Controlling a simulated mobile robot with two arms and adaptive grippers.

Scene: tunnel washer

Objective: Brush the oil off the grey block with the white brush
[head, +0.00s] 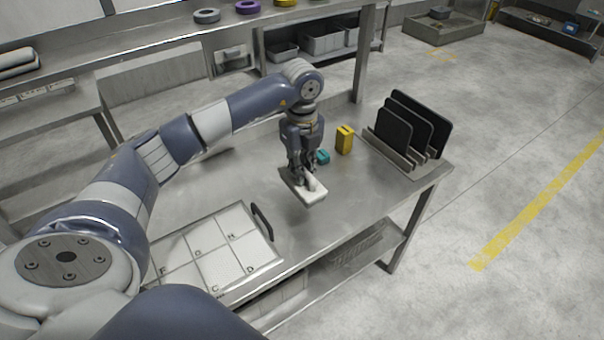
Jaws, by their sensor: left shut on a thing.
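My left gripper (302,174) reaches down over the metal table and is shut on a white, flat, block-like thing that looks like the white brush (315,194). The brush is near the table's middle right; I cannot tell whether it touches the table. A darker edge shows along its left side. I cannot make out the grey block or any oil; they may be hidden under the brush or the gripper. My right gripper is not in view.
A small teal thing (323,157) and a yellow block (344,140) stand just behind the gripper. A rack (412,164) with dark upright panels is at the right end. A lettered white tray (217,249) with a black handle lies at the front left.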

